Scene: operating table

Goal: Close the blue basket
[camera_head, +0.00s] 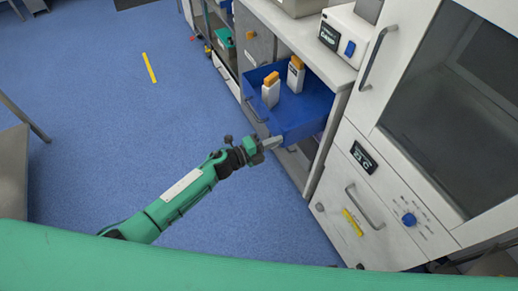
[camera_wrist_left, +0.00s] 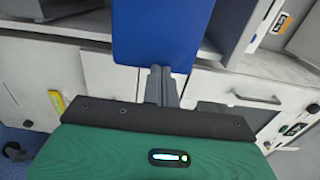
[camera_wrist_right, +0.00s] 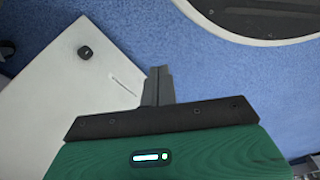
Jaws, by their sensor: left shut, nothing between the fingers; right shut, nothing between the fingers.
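The blue basket (camera_head: 303,112) is pulled out like a drawer from the white cabinet in the head view. Two white bottles with orange caps, a nearer one (camera_head: 270,92) and a farther one (camera_head: 296,76), stand upright in it. My left gripper (camera_head: 277,142) is shut and empty at the basket's near front corner. In the left wrist view the shut fingers (camera_wrist_left: 161,72) reach the lower edge of the blue panel (camera_wrist_left: 160,35); I cannot tell whether they touch it. My right gripper (camera_wrist_right: 158,75) is shut and empty, away from the basket.
A white cabinet with a handle (camera_head: 365,206) and a dark-windowed unit (camera_head: 450,90) stand on the right. A labelled device (camera_head: 345,37) sits on the counter above the basket. The blue floor (camera_head: 110,110) at left is mostly clear, with a yellow strip (camera_head: 149,68).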

